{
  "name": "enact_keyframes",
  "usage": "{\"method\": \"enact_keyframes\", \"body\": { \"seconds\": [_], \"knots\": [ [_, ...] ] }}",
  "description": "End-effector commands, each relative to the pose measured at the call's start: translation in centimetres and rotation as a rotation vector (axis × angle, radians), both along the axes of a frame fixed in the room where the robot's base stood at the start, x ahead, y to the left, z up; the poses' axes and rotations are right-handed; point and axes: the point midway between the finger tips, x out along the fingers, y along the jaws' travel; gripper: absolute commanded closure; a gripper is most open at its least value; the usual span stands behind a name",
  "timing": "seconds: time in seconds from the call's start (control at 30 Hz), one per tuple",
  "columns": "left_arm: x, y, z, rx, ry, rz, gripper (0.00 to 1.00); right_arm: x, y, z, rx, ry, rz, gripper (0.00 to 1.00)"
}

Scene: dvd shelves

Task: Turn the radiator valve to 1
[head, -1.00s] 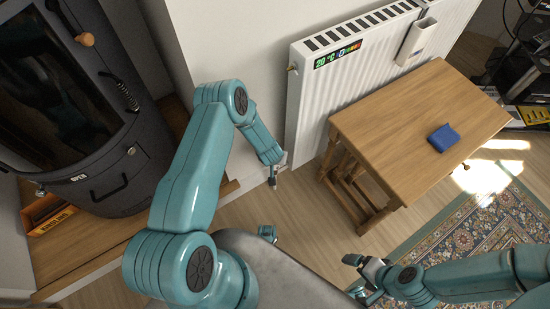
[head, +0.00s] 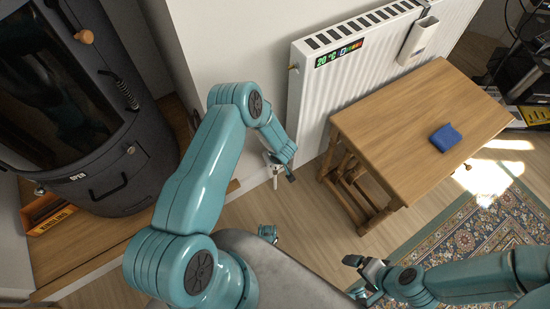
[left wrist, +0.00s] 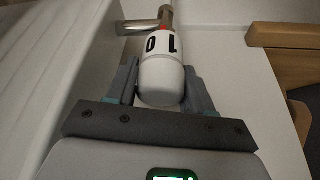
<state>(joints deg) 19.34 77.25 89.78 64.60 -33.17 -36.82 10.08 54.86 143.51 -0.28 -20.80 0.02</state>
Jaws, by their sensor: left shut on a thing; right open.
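The white radiator valve head (left wrist: 161,72) shows in the left wrist view, with dark markings on its side and a red band near its metal neck. My left gripper (left wrist: 161,88) is shut on it, one finger at each side. I cannot tell which marking is at the set position. In the head view my left gripper (head: 279,168) is low beside the left end of the white radiator (head: 312,110), and the valve is mostly hidden there. My right gripper (head: 362,275) is open and empty above the floor, at the bottom of the head view.
A wooden table (head: 390,125) with a blue object (head: 445,137) stands in front of the radiator. A dark stove (head: 75,120) is at the left. A patterned rug (head: 470,225) lies at the lower right. A metal pipe (left wrist: 140,27) joins the valve neck.

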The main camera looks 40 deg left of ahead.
Motion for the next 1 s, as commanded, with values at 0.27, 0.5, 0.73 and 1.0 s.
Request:
{"method": "enact_keyframes", "body": {
  "seconds": [0.27, 0.5, 0.73, 1.0],
  "knots": [
    [-0.1, 0.1, -0.1, 0.001, -0.001, 0.241, 0.79, 0.0, 0.0, -0.7, 0.000, 0.000, 0.000, 0.06],
    [-0.2, 0.2, -0.1, 0.002, -0.001, 0.397, 0.79, 0.0, 0.0, -1.1, 0.000, 0.000, 0.000, 0.06],
    [-0.3, 0.1, 0.0, 0.001, -0.001, 0.481, 0.79, 0.0, 0.0, -1.4, 0.000, 0.000, 0.000, 0.06],
    [-0.3, 0.2, 0.0, 0.002, -0.001, 0.513, 0.79, 0.0, 0.0, -1.4, 0.000, 0.000, 0.000, 0.06]
  ]
}}
